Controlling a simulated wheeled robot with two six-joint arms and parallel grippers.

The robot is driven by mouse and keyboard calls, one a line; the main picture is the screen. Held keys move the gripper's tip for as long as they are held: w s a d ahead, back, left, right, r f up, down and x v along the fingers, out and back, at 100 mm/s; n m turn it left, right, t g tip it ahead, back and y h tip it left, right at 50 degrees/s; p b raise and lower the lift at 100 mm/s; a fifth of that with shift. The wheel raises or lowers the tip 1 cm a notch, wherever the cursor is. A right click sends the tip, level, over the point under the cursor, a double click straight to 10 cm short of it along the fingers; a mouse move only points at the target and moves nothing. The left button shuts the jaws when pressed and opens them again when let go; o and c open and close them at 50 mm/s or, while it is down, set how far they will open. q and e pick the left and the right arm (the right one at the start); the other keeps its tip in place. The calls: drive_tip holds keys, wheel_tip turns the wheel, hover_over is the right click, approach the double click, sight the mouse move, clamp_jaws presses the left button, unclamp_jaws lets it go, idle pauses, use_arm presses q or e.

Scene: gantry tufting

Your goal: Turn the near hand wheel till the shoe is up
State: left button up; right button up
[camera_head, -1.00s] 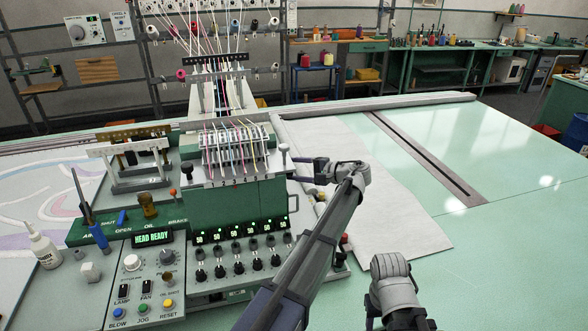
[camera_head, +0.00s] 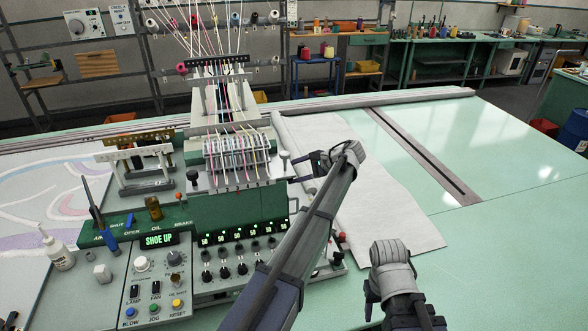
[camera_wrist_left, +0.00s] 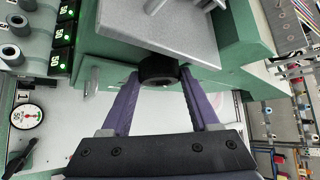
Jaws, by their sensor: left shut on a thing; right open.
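The machine's display (camera_head: 158,241) reads "SHOE UP" in green letters. In the left wrist view a black round hand wheel (camera_wrist_left: 158,69) sits under a grey plate, between the two purple fingers of my left gripper (camera_wrist_left: 160,88), which is shut on it. In the head view my left gripper (camera_head: 302,172) is at the right side of the tufting head, partly hidden by its own wrist. The shoe itself I cannot make out. My right gripper (camera_head: 371,302) is open and empty, low in the head view, apart from the machine.
The green control panel (camera_head: 240,215) has several knobs and lit number displays. A white bottle (camera_head: 60,252) and a blue-handled tool (camera_head: 107,236) stand at left. A pale cloth (camera_head: 385,215) lies right of the machine. The pale green table (camera_head: 490,250) is clear at right.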

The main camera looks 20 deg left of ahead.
use_arm(q)
drive_tip(key=shift+g, duration=0.3)
idle(0.5)
drive_tip(key=o, duration=1.1)
drive_tip(key=shift+c, duration=0.2)
drive_tip(key=shift+r+p, duration=0.1)
drive_tip(key=shift+p, duration=0.2)
drive_tip(key=p+v, duration=0.4)
drive_tip(key=v, duration=0.3)
drive_tip(key=shift+d+r, duration=0.25)
drive_tip(key=shift+d, duration=0.05)
